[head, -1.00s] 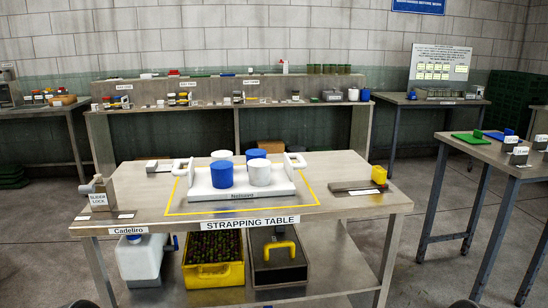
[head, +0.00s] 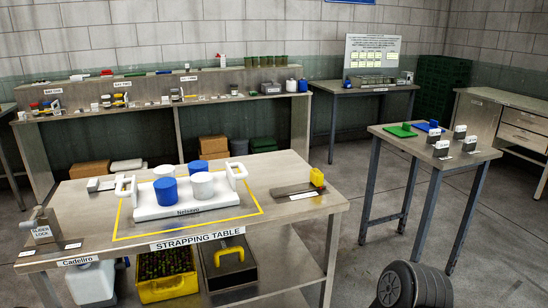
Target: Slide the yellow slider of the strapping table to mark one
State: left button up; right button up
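The strapping table (head: 290,222) stands at the left and middle of the head view, with its name label on the front edge. The yellow slider (head: 317,177) sits at the far right end of a dark metal track (head: 288,191) on the right part of the tabletop. A small white label lies in front of the track; its marks are too small to read. A slider lock (head: 42,230) with a lever stands at the table's left end. A dark rounded part, likely mine, shows at the bottom right. Neither gripper is in view.
A white tray (head: 190,208) with blue and white cylinders sits inside a yellow outline on the tabletop. A yellow crate (head: 168,288) and a dark box are on the shelf below. A side table (head: 440,165) stands right, with open floor between.

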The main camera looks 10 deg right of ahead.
aim_at(316, 176)
jog(key=i+l+u, duration=0.15)
jog(key=l, duration=0.2)
jog(key=i+l+u, duration=0.15)
jog(key=l, duration=0.25)
jog(key=i+l+u, duration=0.15)
jog(key=l, duration=0.3)
jog(key=i+l+u, duration=0.15)
jog(key=l, duration=0.3)
jog(key=i+l+u, duration=0.15)
jog(key=l, duration=0.3)
jog(key=i+l+u, duration=0.1)
jog(key=l, duration=0.35)
jog(key=i, duration=0.05)
